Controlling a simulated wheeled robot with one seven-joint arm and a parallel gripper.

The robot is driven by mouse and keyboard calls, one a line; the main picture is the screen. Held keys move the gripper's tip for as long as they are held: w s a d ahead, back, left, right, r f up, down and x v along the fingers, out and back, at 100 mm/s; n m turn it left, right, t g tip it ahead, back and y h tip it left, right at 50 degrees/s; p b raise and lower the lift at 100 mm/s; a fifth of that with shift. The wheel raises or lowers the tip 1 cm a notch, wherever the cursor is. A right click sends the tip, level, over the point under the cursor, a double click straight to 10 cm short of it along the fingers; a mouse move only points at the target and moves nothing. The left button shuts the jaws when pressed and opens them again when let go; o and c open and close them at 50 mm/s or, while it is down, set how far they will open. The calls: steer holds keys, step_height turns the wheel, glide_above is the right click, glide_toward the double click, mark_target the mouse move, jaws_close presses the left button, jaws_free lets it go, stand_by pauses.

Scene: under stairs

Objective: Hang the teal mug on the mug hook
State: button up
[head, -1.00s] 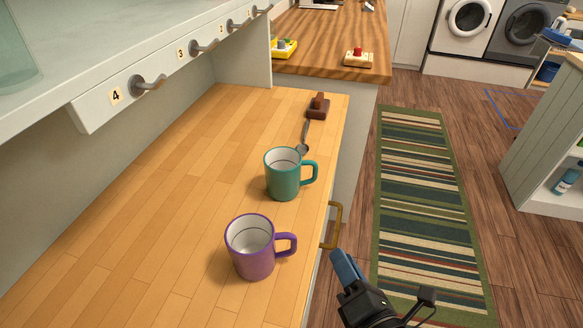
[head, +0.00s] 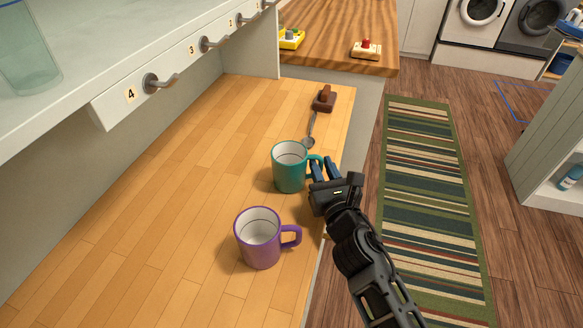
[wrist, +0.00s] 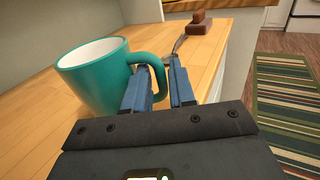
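The teal mug (head: 290,168) stands upright on the wooden counter, its handle turned right toward my gripper. It also shows at the left of the wrist view (wrist: 93,80). My gripper (head: 322,168) is at the handle with its blue fingers apart. In the wrist view the left finger appears at the handle's opening and the right finger outside it, with the handle's outer bar (wrist: 161,74) between them. I cannot tell whether they touch it. Metal hooks line the shelf edge, including hook 4 (head: 160,84) and hook 3 (head: 214,43).
A purple mug (head: 259,240) stands nearer on the counter (head: 180,190). A spoon (head: 311,130) and a brown block-like object (head: 323,100) lie beyond the teal mug. A glass (head: 27,60) stands on the shelf. The counter's left part is clear.

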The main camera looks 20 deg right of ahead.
steer(key=w, duration=0.3)
steer(key=shift+w+d, duration=0.15)
steer(key=shift+d, duration=0.05)
jaws_close()
